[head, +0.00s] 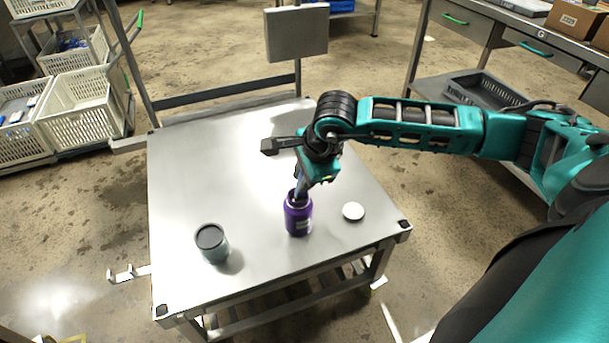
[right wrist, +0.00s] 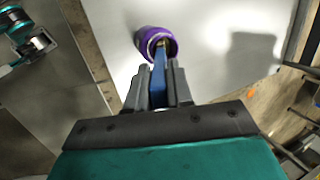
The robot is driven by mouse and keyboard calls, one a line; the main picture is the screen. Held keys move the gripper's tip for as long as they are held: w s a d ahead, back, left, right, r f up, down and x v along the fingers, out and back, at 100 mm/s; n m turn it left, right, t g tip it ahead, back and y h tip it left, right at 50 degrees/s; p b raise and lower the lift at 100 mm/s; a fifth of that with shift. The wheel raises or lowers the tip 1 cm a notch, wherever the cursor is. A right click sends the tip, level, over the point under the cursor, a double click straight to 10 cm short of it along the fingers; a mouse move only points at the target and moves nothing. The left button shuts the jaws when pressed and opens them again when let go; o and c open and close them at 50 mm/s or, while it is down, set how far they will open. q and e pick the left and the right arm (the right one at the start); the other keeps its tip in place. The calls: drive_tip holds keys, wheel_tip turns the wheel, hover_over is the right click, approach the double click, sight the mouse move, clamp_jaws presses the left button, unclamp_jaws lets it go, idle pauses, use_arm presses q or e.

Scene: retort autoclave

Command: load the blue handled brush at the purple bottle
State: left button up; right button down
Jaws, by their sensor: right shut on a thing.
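The purple bottle (head: 298,218) stands upright and uncapped near the front middle of the metal table. Its open mouth shows in the right wrist view, where the bottle (right wrist: 145,38) is at the top. My right gripper (head: 300,186) is right above the bottle, shut on the blue handled brush. The blue handle (right wrist: 158,75) runs from between the fingers toward the bottle's mouth. The brush's far end is at or inside the mouth; how deep I cannot tell. My left gripper is not in the head view; a teal and black arm part (right wrist: 25,40) shows in the wrist view.
A white round lid (head: 353,211) lies on the table (head: 185,165) right of the bottle. The table's back left is clear. A grey panel (head: 297,32) rises on a post behind the table.

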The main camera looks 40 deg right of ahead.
idle(0.5)
drive_tip(key=shift+r+p, duration=2.15)
drive_tip(key=shift+r, duration=1.35)
